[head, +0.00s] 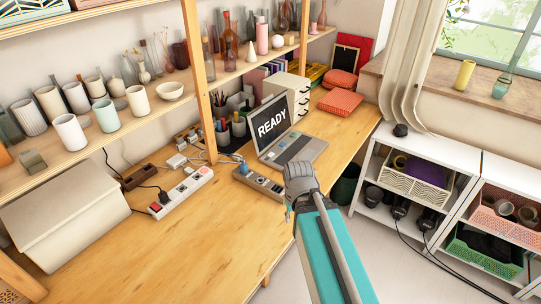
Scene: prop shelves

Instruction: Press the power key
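A grey laptop (300,148) stands open on the wooden desk, its dark screen showing "READY" in white letters. A power key cannot be made out at this size; part of the laptop's front is close behind my arm in the picture. My gripper (288,213) is at the desk's front edge, nearer the camera than the laptop. The grey wrist hides most of it, so its fingers cannot be made out and I cannot tell whether it holds anything.
A grey box with a blue knob (258,182) lies left of my wrist. A white power strip (181,193) with plugs is further left. A lidded white box (64,216) stands at the left. Shelves of vases (109,115) overhang the desk's back. The front desk surface (215,245) is clear.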

